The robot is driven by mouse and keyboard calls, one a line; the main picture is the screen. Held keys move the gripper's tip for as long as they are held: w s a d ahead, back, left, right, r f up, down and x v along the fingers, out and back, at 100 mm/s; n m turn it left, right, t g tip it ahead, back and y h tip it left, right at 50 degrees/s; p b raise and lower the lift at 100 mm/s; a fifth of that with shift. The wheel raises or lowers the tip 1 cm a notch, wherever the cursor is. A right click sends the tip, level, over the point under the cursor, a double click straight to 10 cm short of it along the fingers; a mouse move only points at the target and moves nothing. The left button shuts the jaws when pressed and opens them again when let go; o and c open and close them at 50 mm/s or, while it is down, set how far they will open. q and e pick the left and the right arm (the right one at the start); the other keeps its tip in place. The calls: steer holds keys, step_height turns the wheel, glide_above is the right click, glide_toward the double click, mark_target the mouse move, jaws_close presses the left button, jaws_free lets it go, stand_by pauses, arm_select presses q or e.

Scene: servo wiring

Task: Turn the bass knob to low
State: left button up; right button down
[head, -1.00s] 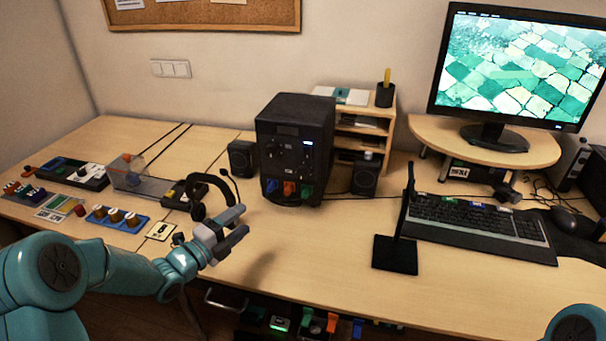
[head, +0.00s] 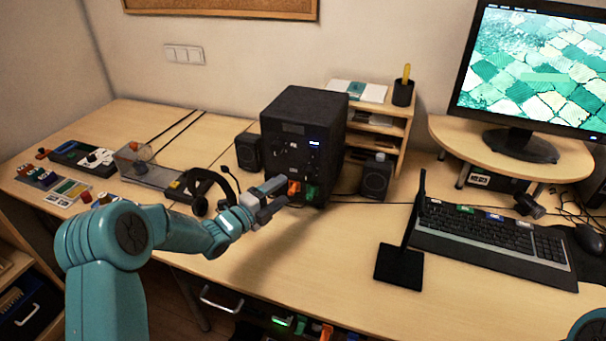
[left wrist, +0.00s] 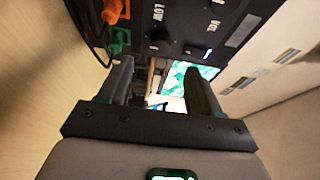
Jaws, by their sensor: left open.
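The black speaker box (head: 290,118) stands upright at the back middle of the desk. Its front panel has dark knobs, too small to tell apart in the head view. My left gripper (head: 277,193) is open and empty, in front of the panel's lower left. My right gripper is out of view.
An orange plug (head: 293,187) and a green plug (head: 311,193) stick out low on the box. Small speakers stand at left (head: 249,152) and right (head: 376,178). A black antenna stand (head: 400,265) is at right.

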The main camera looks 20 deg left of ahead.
mark_target(305, 175)
arm_select(q)
steer(key=p+x, duration=0.1)
steer(key=x, duration=0.7)
steer(key=shift+w+d+r, duration=0.1)
steer(key=shift+w+d, duration=0.15)
steer(key=shift+w, duration=0.05)
steer(key=shift+c, duration=0.4)
steer(key=c, duration=1)
